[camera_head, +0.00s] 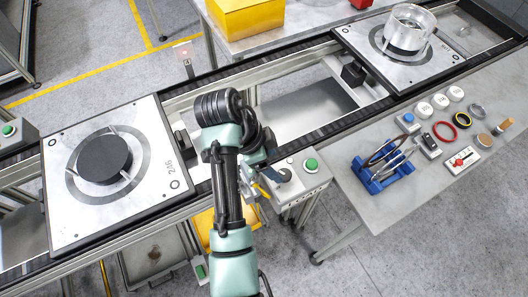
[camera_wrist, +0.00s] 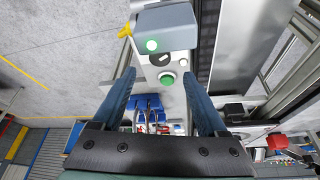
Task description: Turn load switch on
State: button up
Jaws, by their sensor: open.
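A light grey control box (camera_head: 300,183) stands beside the conveyor in the head view, with a green button (camera_head: 311,165) and a dark switch knob (camera_head: 284,175) on top. In the wrist view the black rotary switch (camera_wrist: 160,59) with a pale mark lies above the green button (camera_wrist: 167,78). I see no contact. In the head view my arm hides most of the gripper.
A pallet (camera_head: 60,214) with a dark disc lies left on the conveyor (camera_head: 330,128). Another pallet (camera_head: 385,72) carries a clear ring part. The right table (camera_head: 440,195) holds a blue tool rack (camera_head: 378,178) and small parts. A yellow bin (camera_head: 205,228) is below my arm.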

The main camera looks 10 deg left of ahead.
jog(key=p+v, duration=0.2)
jog(key=v, duration=0.4)
dwell(0.5)
